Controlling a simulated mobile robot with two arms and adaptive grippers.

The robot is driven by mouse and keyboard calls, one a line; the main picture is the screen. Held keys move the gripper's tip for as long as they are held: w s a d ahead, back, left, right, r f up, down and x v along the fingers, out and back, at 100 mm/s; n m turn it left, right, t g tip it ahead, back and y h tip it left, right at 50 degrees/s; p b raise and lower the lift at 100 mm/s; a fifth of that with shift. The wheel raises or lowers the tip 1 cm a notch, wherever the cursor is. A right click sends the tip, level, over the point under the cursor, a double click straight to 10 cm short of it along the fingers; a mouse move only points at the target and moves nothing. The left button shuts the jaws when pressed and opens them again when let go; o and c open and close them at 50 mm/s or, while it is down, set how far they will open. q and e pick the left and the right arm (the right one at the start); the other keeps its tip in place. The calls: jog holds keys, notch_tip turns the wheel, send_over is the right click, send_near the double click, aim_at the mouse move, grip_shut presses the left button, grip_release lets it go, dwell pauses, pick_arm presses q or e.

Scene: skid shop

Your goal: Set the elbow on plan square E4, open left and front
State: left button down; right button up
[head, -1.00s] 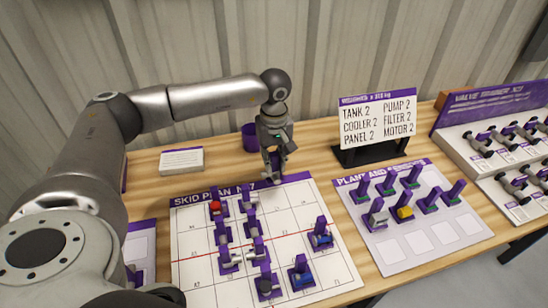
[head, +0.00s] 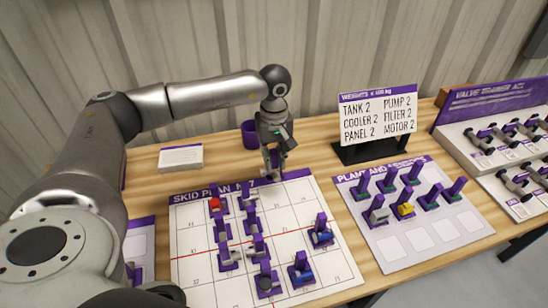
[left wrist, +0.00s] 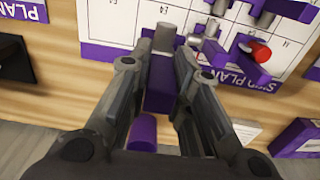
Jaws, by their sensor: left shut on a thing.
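My left gripper (head: 272,170) is shut on a purple piece, which I take for the elbow. In the left wrist view, its purple block (left wrist: 160,84) sits between the fingers and a grey pipe end (left wrist: 163,36) sticks out beyond. In the head view the fingers mostly hide it. The gripper hangs at the back edge of the white skid plan (head: 305,195), by its purple title strip. I cannot tell whether the piece touches the plan. My right gripper is not in view.
Several purple-based pieces stand on the plan, including a red-topped one (head: 215,205) and a blue one (head: 321,232). The plan's back right squares look free. A purple cup (head: 250,134) stands behind the gripper. A sign (head: 377,117) and parts board (head: 400,240) are right.

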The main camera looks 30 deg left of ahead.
aim_at(274, 167)
pick_arm(q)
jog(key=shift+f, duration=0.1)
jog(key=shift+f+b, duration=2.2)
jog(key=shift+f, duration=0.4)
jog(key=shift+f, duration=0.1)
jog(key=shift+f+b, duration=1.5)
jog(key=shift+f, duration=0.25)
jog(key=shift+f+b, duration=0.65)
jog(key=c, duration=1.3)
grip_release()
jog(key=shift+o, duration=0.2)
jog(key=shift+r, duration=0.15)
jog(key=shift+r+p, duration=0.3)
jog(key=shift+r, duration=0.15)
